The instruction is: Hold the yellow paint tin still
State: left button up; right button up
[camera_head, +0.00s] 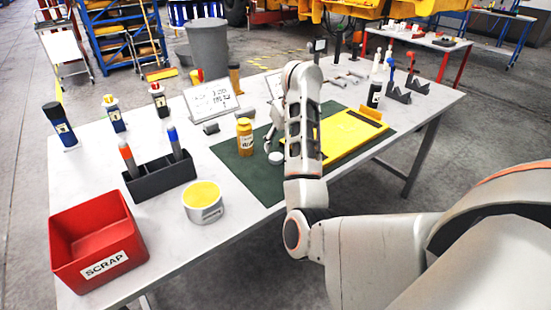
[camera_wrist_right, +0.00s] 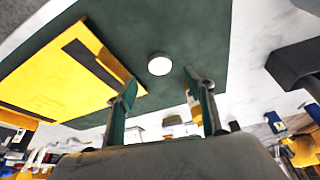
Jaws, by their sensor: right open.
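The yellow paint tin (camera_head: 203,203) is a short round grey can with a yellow top and a label on its side. It stands upright on the white table near the front edge, left of the green mat. My right gripper (camera_head: 271,141) is over the mat, to the right of the tin and apart from it, partly hidden by my arm. In the right wrist view its two fingers (camera_wrist_right: 161,80) are spread with nothing between them. I cannot make out the tin in that view. My left gripper is not in view.
A white disc (camera_head: 276,158) and a yellow bottle (camera_head: 245,142) are on the green mat (camera_head: 262,185) close to my right gripper. A black marker holder (camera_head: 160,181) and a red SCRAP bin (camera_head: 98,245) stand left of the tin. A yellow board (camera_head: 345,137) lies at right.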

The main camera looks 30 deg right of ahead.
aim_at(276, 156)
jog(key=shift+x, duration=1.15)
jog(key=shift+r, duration=0.1)
jog(key=b+x, duration=0.1)
jog(key=x, duration=0.4)
jog(key=shift+w, duration=0.15)
jog(key=c, duration=0.8)
